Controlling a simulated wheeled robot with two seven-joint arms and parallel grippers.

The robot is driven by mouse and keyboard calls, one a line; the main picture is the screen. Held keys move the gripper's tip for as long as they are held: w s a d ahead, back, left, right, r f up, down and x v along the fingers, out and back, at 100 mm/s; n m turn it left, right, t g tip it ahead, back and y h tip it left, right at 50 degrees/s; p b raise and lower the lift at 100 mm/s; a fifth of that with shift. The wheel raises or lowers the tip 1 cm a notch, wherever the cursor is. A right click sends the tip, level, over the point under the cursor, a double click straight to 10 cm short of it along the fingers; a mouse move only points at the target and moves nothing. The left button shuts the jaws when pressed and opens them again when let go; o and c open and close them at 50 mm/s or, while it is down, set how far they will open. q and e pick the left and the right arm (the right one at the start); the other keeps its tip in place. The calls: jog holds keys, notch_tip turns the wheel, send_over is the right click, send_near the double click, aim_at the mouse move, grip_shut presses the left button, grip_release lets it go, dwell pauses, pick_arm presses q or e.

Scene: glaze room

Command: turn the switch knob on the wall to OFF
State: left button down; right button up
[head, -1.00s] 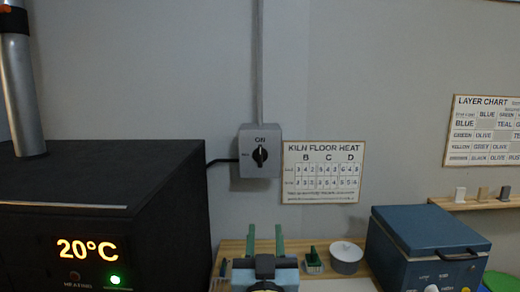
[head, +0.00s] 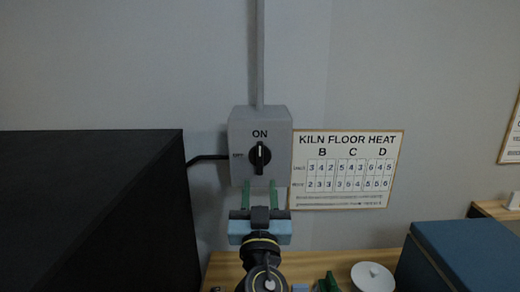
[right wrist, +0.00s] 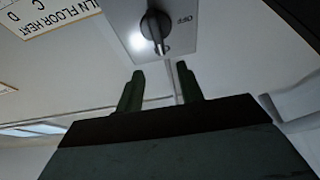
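The switch box (head: 240,120) is a grey box on the wall with ON marked above its round black knob (head: 260,157) and a small OFF mark to the left. The knob's handle stands upright, with its pale mark towards ON. My right gripper (head: 259,185) is just below the knob, its two green fingers pointing up at the box. In the right wrist view the fingers (right wrist: 160,70) are apart with nothing between them, and the knob (right wrist: 155,28) lies beyond the tips, not touched. My left gripper is not in view.
A kiln floor heat chart (head: 345,170) hangs right of the switch. A big black kiln body (head: 90,210) stands at left.

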aim_at(260, 155)
jog(key=p+x, duration=0.2)
jog(key=x, duration=0.7)
jog(key=shift+w+r+p, duration=0.1)
jog(key=shift+r+p, duration=0.1)
jog(key=shift+p, duration=0.1)
jog(key=shift+x, duration=0.85)
jog(key=shift+f, duration=0.1)
jog(key=shift+c, duration=0.5)
jog(key=shift+f, duration=0.1)
grip_shut()
